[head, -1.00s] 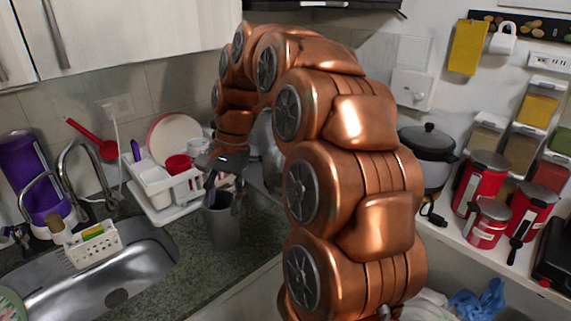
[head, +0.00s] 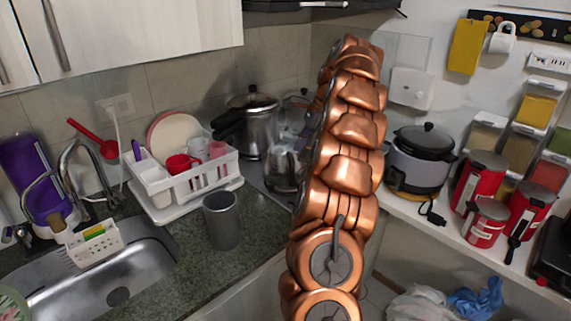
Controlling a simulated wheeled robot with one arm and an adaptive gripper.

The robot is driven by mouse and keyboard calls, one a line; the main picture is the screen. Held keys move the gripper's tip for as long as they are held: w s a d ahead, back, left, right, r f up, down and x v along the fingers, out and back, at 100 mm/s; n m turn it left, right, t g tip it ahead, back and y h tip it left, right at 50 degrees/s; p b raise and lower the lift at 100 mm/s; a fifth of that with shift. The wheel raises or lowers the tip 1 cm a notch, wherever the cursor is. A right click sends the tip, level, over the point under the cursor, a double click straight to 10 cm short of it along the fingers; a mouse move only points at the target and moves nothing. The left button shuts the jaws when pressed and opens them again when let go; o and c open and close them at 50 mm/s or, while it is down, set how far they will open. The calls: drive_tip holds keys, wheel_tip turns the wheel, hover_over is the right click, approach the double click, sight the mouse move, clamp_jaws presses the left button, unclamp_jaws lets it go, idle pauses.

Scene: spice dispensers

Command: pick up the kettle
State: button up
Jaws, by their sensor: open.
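A dark, glassy vessel that looks like the kettle (head: 282,171) stands at the back of the counter, right of the dish rack and in front of a large metal pot. My copper arm rises just to its right and hides what lies behind it. My gripper cannot be made out; the far end of the arm is hidden behind its own links.
The metal pressure cooker (head: 262,134) stands behind the kettle. A grey tumbler (head: 222,222) stands on the counter in front. A white dish rack (head: 205,178) is to the left, beyond it the sink (head: 125,275). A rice cooker (head: 416,172) stands right of my arm.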

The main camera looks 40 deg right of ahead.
sight(292, 170)
drive_tip(key=x, duration=0.2)
drive_tip(key=shift+w+a+f, duration=0.1)
drive_tip(key=shift+a+f, duration=0.05)
drive_tip(key=shift+f, duration=0.15)
drive_tip(key=shift+f+p, duration=0.1)
drive_tip(key=shift+p, duration=0.25)
drive_tip(key=shift+p+x, duration=0.9)
drive_tip(key=shift+x, duration=1.5)
drive_tip(key=shift+w, duration=0.15)
clamp_jaws()
